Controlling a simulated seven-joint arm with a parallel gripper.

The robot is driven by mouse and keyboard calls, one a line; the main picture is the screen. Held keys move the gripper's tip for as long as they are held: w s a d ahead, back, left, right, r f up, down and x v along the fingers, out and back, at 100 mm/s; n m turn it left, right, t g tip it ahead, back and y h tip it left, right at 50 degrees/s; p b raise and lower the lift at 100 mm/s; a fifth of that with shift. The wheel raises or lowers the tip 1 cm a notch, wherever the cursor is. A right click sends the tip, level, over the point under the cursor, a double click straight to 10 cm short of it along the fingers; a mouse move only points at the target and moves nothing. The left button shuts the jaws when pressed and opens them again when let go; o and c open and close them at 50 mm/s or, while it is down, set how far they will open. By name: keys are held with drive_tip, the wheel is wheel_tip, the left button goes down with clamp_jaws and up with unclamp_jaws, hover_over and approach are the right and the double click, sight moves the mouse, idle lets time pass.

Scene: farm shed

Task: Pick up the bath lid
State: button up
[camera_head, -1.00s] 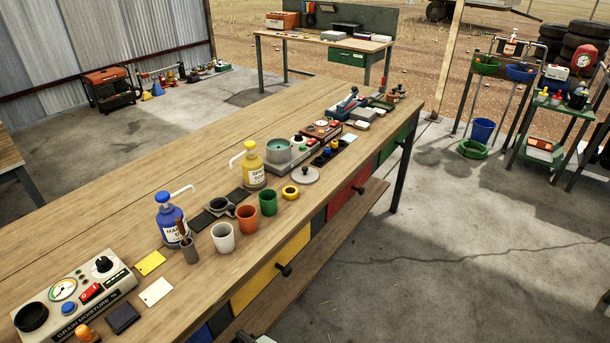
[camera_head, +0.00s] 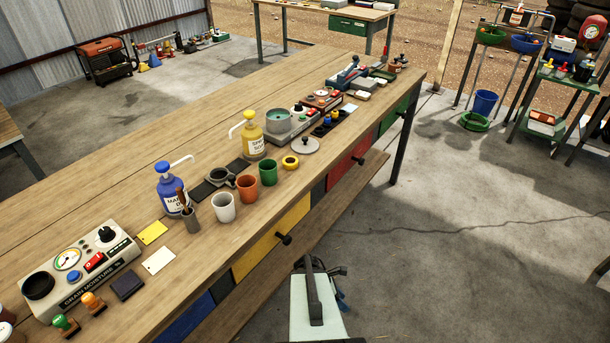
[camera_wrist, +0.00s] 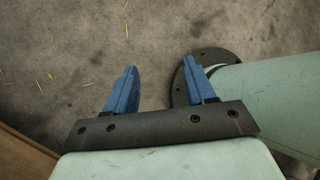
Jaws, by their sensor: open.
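The bath lid (camera_head: 305,146) is a small round grey disc with a dark knob. It lies on the wooden bench near its front edge, right of the yellow ring. The bath (camera_head: 278,121) is a grey unit with a round basin of teal liquid, standing just behind the lid and to its left. My gripper shows in the wrist view, its blue fingers (camera_wrist: 162,88) apart with nothing between them, over bare concrete floor. In the head view my pale green arm is low in front of the bench, well apart from the lid; the fingertips are hard to make out there.
The bench (camera_head: 110,210) carries blue (camera_head: 171,190) and yellow (camera_head: 253,138) pump bottles, white (camera_head: 223,208), orange (camera_head: 247,188) and green (camera_head: 268,173) cups, and a moisture meter (camera_head: 80,268). A black tray (camera_head: 328,126) lies behind the lid. Drawer knobs (camera_head: 284,239) stick out of the bench front.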

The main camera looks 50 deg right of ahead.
drive_tip(key=w+d+r+m+t+h, duration=0.15)
drive_tip(key=d+r, duration=0.45)
drive_tip(key=d, duration=0.6)
drive_tip(key=w+d+r+m+t+h, duration=0.1)
drive_tip(key=d+r+m+h, duration=0.3)
drive_tip(key=d, duration=0.8)
drive_tip(key=w+d+r+m+t+h, duration=0.15)
drive_tip(key=w+d+r, duration=0.25)
drive_tip(key=d+r, duration=0.65)
drive_tip(key=w+d+r+m+t+h, duration=0.15)
drive_tip(key=w+d+r, duration=0.45)
drive_tip(key=r, duration=0.7)
drive_tip(key=w+r+n+y, duration=0.2)
drive_tip(key=w+r, duration=0.6)
drive_tip(key=r, duration=0.4)
drive_tip(key=w+a+r+n+t+y, duration=0.1)
drive_tip(key=w+a+r+n+y, duration=0.35)
drive_tip(key=w+a, duration=0.35)
drive_tip(key=w+a+r+n+y, duration=0.3)
drive_tip(key=w+a+r+n, duration=0.25)
drive_tip(key=a, duration=0.35)
hover_over(305, 138)
drive_tip(key=f, duration=0.8)
drive_tip(key=shift+w, duration=0.3)
drive_tip(key=shift+s+f, duration=0.2)
drive_tip(key=shift+f, duration=2.45)
